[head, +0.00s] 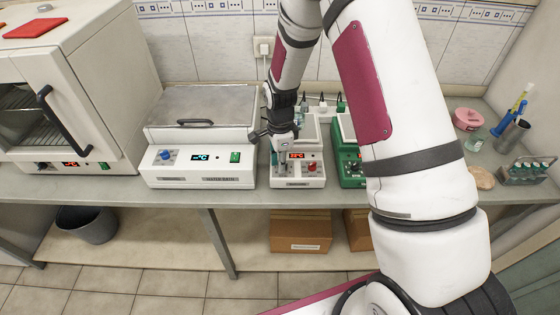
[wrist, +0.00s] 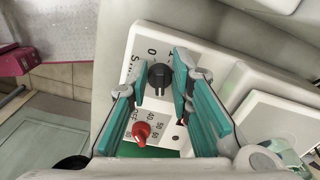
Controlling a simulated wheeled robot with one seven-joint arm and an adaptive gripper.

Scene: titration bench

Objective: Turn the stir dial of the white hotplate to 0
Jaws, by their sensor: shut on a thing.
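The white hotplate (head: 299,183) stands on the bench between the water bath and a green unit; its front panel also shows in the wrist view (wrist: 184,38). The panel carries a black dial (wrist: 159,76), which appears to be the stir dial, with a 0 printed near it, and a red dial (wrist: 141,131) with numbers such as 40, 50 and 60. My gripper (wrist: 160,80) is shut on the black dial, one teal finger on each side. In the head view my gripper (head: 283,160) covers the black dial. I cannot tell its exact setting.
The white water bath (head: 202,180) stands close on the left. A green hotplate (head: 352,178) stands close on the right, partly behind my arm. An oven (head: 85,85) is at the far left. A bottle rack (head: 527,172) and a pink container (head: 467,118) are at the right.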

